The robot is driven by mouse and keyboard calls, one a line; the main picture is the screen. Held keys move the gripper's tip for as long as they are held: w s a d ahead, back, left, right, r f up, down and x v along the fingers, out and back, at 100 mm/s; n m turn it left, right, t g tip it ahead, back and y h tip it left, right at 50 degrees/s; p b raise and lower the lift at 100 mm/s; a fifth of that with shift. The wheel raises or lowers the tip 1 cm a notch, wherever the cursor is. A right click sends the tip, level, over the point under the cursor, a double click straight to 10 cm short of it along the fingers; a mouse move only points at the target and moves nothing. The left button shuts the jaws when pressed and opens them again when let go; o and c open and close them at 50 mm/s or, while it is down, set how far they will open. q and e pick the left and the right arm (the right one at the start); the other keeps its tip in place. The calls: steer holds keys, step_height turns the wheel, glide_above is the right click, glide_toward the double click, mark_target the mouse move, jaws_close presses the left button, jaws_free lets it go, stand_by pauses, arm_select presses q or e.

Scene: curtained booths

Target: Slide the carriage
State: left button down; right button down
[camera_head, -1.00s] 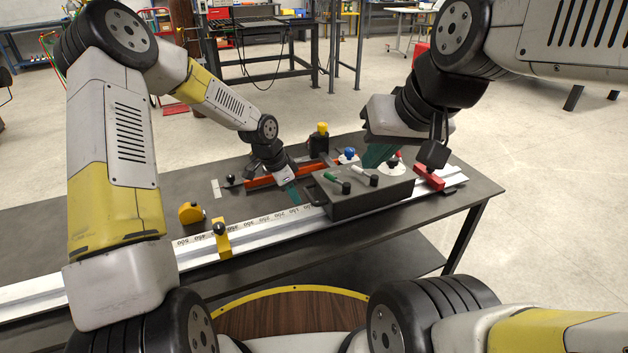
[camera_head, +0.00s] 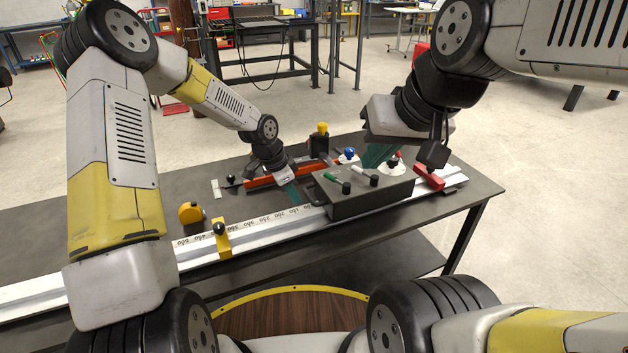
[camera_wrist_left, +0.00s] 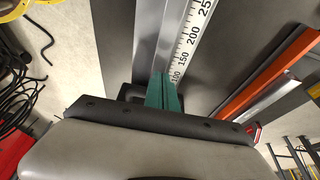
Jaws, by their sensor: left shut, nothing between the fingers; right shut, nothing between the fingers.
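The carriage (camera_head: 362,194) is a dark grey box with small levers on top. It sits on a pale rail (camera_head: 275,231) with a printed millimetre scale. My left gripper (camera_head: 292,193) has green fingers, shut and empty, pointing down beside the carriage's left end. In the left wrist view its fingers (camera_wrist_left: 164,93) are together over the rail near the 100 mark, with a dark handle-like part (camera_wrist_left: 130,92) beside them. Whether they touch the carriage cannot be told. My right gripper (camera_head: 376,156) is shut and empty behind the carriage; its fingertips are partly hidden.
A yellow stop (camera_head: 222,240) with a black knob stands on the rail to the left. A red block (camera_head: 428,178) is at the carriage's right. An orange bar (camera_head: 266,178) and a yellow tape-measure-like object (camera_head: 191,212) lie on the dark table (camera_head: 130,214). The rail between stop and carriage is clear.

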mark_target(322, 186)
arm_select(q)
steer(key=shift+d, duration=0.1)
steer(key=shift+w+d, duration=0.3)
steer(key=shift+d, duration=0.6)
steer(key=shift+w+d, duration=0.35)
steer(key=shift+d, duration=0.55)
steer(key=shift+w+d, duration=0.3)
steer(key=shift+d, duration=0.6)
steer(key=shift+d, duration=0.15)
steer(key=shift+w+d, duration=0.25)
steer(key=shift+d, duration=0.6)
steer(key=shift+w+d, duration=0.2)
steer(key=shift+d, duration=0.35)
steer(key=shift+a, duration=0.25)
steer(key=shift+s+a, duration=0.3)
steer(key=shift+a, duration=0.45)
